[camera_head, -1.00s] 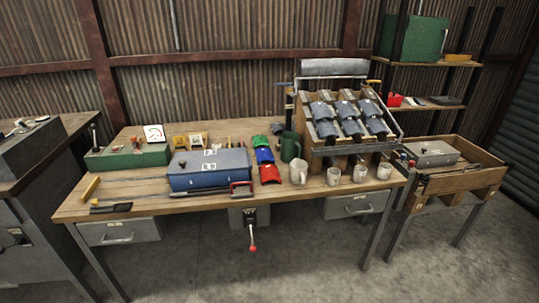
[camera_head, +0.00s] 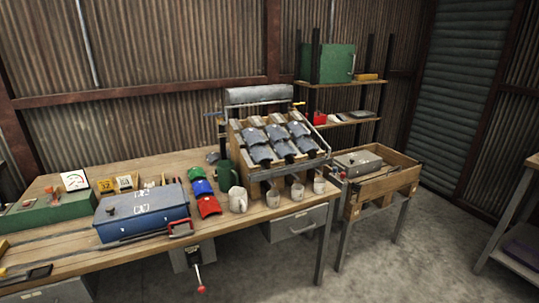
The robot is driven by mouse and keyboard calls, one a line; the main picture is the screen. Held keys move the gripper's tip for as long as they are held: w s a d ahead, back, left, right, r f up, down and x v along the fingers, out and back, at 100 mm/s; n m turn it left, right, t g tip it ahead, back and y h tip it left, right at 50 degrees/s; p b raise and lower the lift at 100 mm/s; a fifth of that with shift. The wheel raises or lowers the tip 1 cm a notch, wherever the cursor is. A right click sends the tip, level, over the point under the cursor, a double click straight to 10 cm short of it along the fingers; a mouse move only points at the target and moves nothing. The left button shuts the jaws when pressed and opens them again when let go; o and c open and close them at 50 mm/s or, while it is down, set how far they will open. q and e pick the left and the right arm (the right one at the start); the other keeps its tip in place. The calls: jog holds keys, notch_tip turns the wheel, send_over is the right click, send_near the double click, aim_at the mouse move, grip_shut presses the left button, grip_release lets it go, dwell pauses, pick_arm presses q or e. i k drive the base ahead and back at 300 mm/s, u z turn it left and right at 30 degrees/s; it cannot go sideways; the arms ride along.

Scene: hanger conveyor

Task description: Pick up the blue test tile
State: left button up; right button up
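A blue curved tile (camera_head: 202,187) lies on the workbench between a green tile (camera_head: 196,173) behind it and a red tile (camera_head: 208,206) in front. The three form a short row to the right of the blue metal box. I take the blue one to be the test tile. Neither of my grippers shows in the view.
The workbench (camera_head: 60,255) holds a blue metal box (camera_head: 142,214), a green mug (camera_head: 227,177), several pale mugs and a wooden rack (camera_head: 262,172) of grey tiles. A wooden crate table (camera_head: 380,183) stands at the right. The floor in front is open.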

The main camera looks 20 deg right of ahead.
aim_at(200, 187)
jog(key=u, duration=0.45)
jog(key=k, duration=0.55)
jog(key=u, duration=1.05)
jog(key=i, duration=1)
jog(key=z, duration=0.9)
jog(key=i, duration=0.5)
jog(key=z, duration=0.55)
